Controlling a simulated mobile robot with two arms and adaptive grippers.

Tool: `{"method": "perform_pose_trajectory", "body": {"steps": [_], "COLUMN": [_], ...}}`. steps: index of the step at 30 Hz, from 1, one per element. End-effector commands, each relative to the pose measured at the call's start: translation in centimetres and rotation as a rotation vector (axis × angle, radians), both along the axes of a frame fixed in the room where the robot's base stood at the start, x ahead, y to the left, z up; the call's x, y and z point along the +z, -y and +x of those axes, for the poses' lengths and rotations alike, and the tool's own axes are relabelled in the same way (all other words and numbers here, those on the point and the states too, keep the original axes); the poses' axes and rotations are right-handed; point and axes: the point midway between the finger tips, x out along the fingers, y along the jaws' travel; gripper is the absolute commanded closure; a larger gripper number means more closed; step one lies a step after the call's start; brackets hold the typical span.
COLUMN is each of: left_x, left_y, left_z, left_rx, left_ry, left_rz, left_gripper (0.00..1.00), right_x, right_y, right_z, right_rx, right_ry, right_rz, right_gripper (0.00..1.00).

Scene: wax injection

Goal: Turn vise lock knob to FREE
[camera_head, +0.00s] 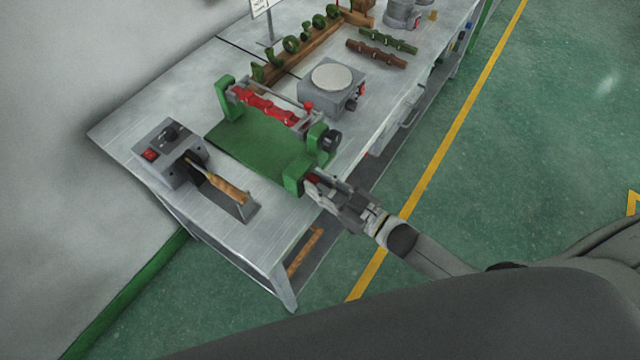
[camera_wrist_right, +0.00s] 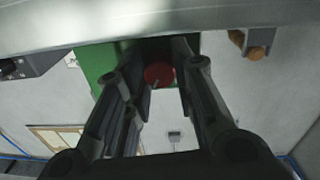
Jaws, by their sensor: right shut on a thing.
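The green vise (camera_head: 258,150) stands on the metal bench and holds a red, bumpy part (camera_head: 265,107) between its upright green ends. A small red knob (camera_head: 313,178) is at the vise's near corner, at the bench's front edge. My right gripper (camera_head: 318,183) reaches it from the front and is shut on it. In the right wrist view the round red knob (camera_wrist_right: 158,75) sits between the fingertips, with the green vise body (camera_wrist_right: 113,62) behind to the left. The knob's lock marking is not readable. My left gripper is not in view.
A grey device with a round plate (camera_head: 333,77) stands behind the vise. A grey box with a red switch (camera_head: 167,152) and a wooden-handled tool (camera_head: 226,188) are at the left. Dark patterned bars (camera_head: 376,54) lie further back. The green floor (camera_head: 500,200) is clear at the right.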

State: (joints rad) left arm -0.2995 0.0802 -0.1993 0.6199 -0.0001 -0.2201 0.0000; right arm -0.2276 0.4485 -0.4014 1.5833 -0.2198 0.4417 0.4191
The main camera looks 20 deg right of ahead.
Motion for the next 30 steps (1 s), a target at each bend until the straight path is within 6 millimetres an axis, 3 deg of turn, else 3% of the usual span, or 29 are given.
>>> {"method": "perform_pose_trajectory", "body": {"steps": [30], "left_x": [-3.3], "left_y": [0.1], "left_z": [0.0], "left_rx": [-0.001], "left_ry": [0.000], "left_rz": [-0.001], "left_gripper": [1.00], "right_x": [-0.3], "right_y": [0.1], "right_z": [0.0], "right_rx": [0.000], "right_ry": [0.588], "right_rz": [-0.756], "right_gripper": [1.00]}}
